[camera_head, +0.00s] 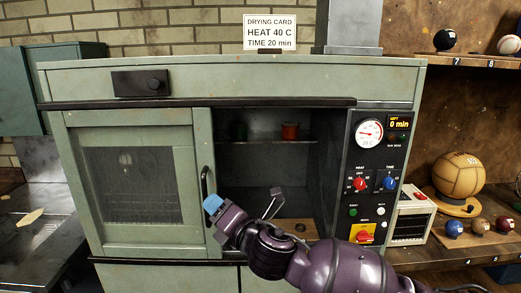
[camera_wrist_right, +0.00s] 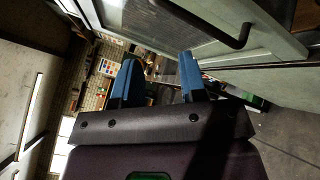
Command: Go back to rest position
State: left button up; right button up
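My right gripper (camera_head: 212,204) is in front of the drying cabinet (camera_head: 240,78), near the black handle of its sliding or hinged door (camera_head: 135,180). In the right wrist view my right gripper (camera_wrist_right: 158,80) shows two blue fingertips spread apart with nothing between them. The door handle (camera_wrist_right: 236,38) shows above and to the right of the fingers, apart from them. My left gripper is in neither view.
The cabinet's right opening shows a shelf with a red spool (camera_head: 290,131). A control panel (camera_head: 376,180) with gauge and knobs stands right of it. A wooden shelf at the right holds a large tan ball (camera_head: 459,175) and several small balls. A metal table (camera_head: 40,240) is at left.

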jog(key=s+d+f+m+t+h, duration=0.1)
jog(key=s+d+f+m+h, duration=0.15)
jog(key=d+f+m, duration=0.75)
jog(key=s+d+f+m+t+h, duration=0.15)
jog(key=d+f+m+h, duration=0.35)
jog(key=d+m, duration=0.85)
jog(key=s+d+f+m+g+h, duration=0.2)
jog(key=s+d+f+m, duration=0.2)
jog(key=s+f, duration=0.6)
jog(key=s+d+f+m+g+h, duration=0.2)
jog(key=s+d+f+m, duration=0.3)
jog(key=s+d+f, duration=0.4)
jog(key=s+f+h, duration=0.1)
jog(key=s, duration=0.2)
jog(key=shift+s+d+f, duration=0.25)
jog(key=shift+s+f, duration=0.1)
jog(key=shift+g, duration=0.25)
